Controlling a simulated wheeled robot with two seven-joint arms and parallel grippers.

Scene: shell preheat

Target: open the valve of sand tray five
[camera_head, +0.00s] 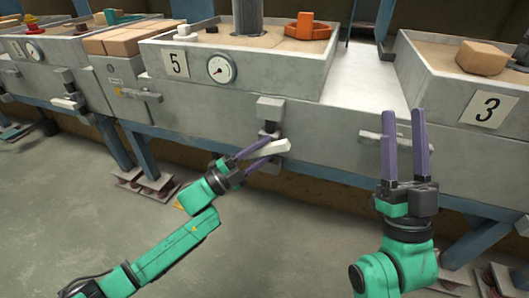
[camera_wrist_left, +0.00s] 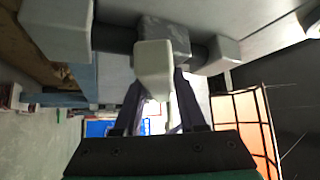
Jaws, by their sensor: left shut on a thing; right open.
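Sand tray five (camera_head: 290,68) is a grey box with a "5" label (camera_head: 176,64) and a round gauge (camera_head: 220,68) on its front. Below it is a valve with a pale handle (camera_head: 272,149). My left gripper (camera_head: 258,150) is shut on this handle, and its fingers partly hide it. In the left wrist view the pale handle (camera_wrist_left: 154,68) sits between the two purple fingers (camera_wrist_left: 157,105), with the dark pipe (camera_wrist_left: 115,38) behind it. My right gripper (camera_head: 404,118) is open and empty, in front of the gap between trays five and three.
Tray three (camera_head: 425,85) with a "3" label (camera_head: 490,108) stands at right, with its own valve handle (camera_head: 378,137) near my right gripper. Blue legs (camera_head: 113,142) stand below the trays.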

